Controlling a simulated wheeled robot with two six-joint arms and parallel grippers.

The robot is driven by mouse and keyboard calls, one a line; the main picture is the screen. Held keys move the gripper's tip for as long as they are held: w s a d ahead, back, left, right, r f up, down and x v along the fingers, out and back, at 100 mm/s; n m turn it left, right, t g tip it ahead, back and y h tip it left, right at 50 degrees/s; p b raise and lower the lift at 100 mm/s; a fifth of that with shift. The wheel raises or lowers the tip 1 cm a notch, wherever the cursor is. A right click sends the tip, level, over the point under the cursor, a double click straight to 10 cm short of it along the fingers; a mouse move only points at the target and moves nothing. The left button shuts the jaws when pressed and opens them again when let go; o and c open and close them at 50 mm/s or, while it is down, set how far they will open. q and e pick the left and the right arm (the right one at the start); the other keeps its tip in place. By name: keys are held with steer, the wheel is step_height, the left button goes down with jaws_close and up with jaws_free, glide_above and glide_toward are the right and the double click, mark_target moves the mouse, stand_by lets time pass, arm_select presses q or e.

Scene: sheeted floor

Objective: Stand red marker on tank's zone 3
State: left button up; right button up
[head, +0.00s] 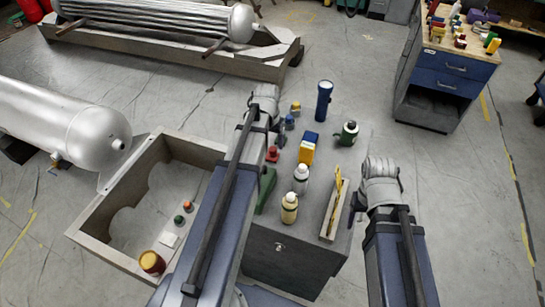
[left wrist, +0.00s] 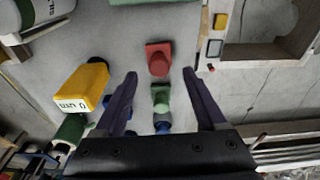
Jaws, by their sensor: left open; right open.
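The red marker (head: 272,155), a small block with a rounded top, stands on the grey cart top (head: 350,160), just right of my left arm in the head view. In the left wrist view the red marker (left wrist: 158,60) lies just beyond and between the spread fingertips of my left gripper (left wrist: 160,74). My left gripper (head: 264,105) is open and empty. A silver tank (head: 65,120) lies at the left; I cannot make out zone numbers on it. My right gripper (head: 380,172) hangs right of the cart, holding nothing that I can see; its fingertips are hidden.
Green (left wrist: 160,98) and blue (left wrist: 163,128) markers line up with the red one. A second tank (head: 170,18) lies behind.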

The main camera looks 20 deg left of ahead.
mark_target(272, 149)
arm_select(q)
steer(key=shift+f, duration=0.45)
arm_select(e)
steer(key=shift+f, duration=0.45)
arm_select(q)
steer(key=f+b, duration=0.2)
steer(key=w+f+b, duration=0.1)
steer(key=f+b, duration=0.2)
arm_select(e)
step_height(272, 149, down, 5)
arm_select(q)
steer(key=shift+r, duration=0.1)
arm_select(e)
steer(key=shift+r, duration=0.1)
arm_select(q)
steer(key=shift+c, duration=0.3)
jaws_close()
